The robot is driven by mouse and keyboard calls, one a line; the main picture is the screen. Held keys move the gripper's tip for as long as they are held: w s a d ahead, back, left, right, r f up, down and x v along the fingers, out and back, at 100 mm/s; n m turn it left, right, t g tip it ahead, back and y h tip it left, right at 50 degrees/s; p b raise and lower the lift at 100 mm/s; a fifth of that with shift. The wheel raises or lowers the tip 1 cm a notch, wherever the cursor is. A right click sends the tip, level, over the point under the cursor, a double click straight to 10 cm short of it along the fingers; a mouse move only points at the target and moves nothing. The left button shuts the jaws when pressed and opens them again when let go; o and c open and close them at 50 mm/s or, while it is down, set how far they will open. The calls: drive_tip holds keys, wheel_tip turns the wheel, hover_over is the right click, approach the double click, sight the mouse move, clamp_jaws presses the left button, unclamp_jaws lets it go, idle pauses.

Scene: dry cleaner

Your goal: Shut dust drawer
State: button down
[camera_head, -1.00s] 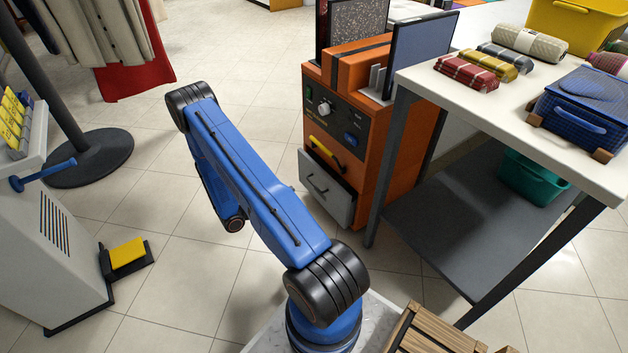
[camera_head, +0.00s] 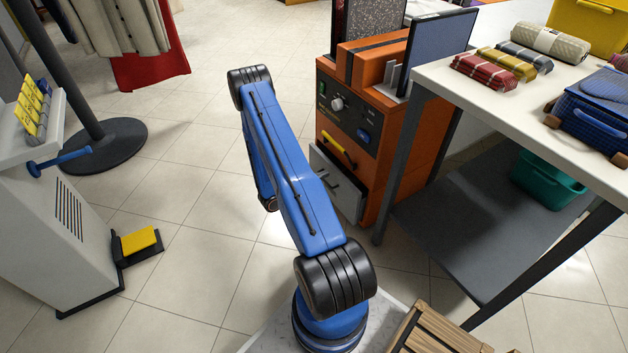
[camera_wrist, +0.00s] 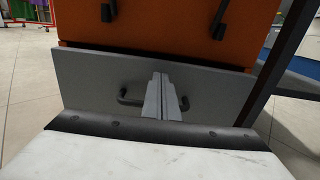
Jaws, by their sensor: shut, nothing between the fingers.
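The dust drawer (camera_head: 344,191) is the grey drawer low in the orange machine (camera_head: 398,140). Its front stands out from the machine, with a dark gap along its top edge. My arm covers its left part in the head view. In the wrist view the grey drawer front (camera_wrist: 90,80) fills the middle, with a dark handle at its centre. My gripper (camera_wrist: 164,80) is shut and empty, its fingers pointing at the drawer front and overlapping the handle. I cannot tell whether they touch it.
A table (camera_head: 462,92) with a lower shelf stands right of the machine, one leg close to the drawer. A clothes stand (camera_head: 97,145) and a grey unit with a yellow pedal (camera_head: 138,239) are at the left. The floor between them and the machine is clear.

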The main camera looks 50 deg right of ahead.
sight(332, 171)
drive_tip(key=shift+x, duration=0.85)
drive_tip(key=shift+d, duration=0.1)
drive_tip(key=x, duration=0.4)
drive_tip(key=shift+d, duration=0.1)
drive_tip(key=shift+s+d, duration=0.1)
drive_tip(key=shift+d, duration=0.25)
drive_tip(key=shift+a, duration=0.25)
drive_tip(key=v, duration=1.4)
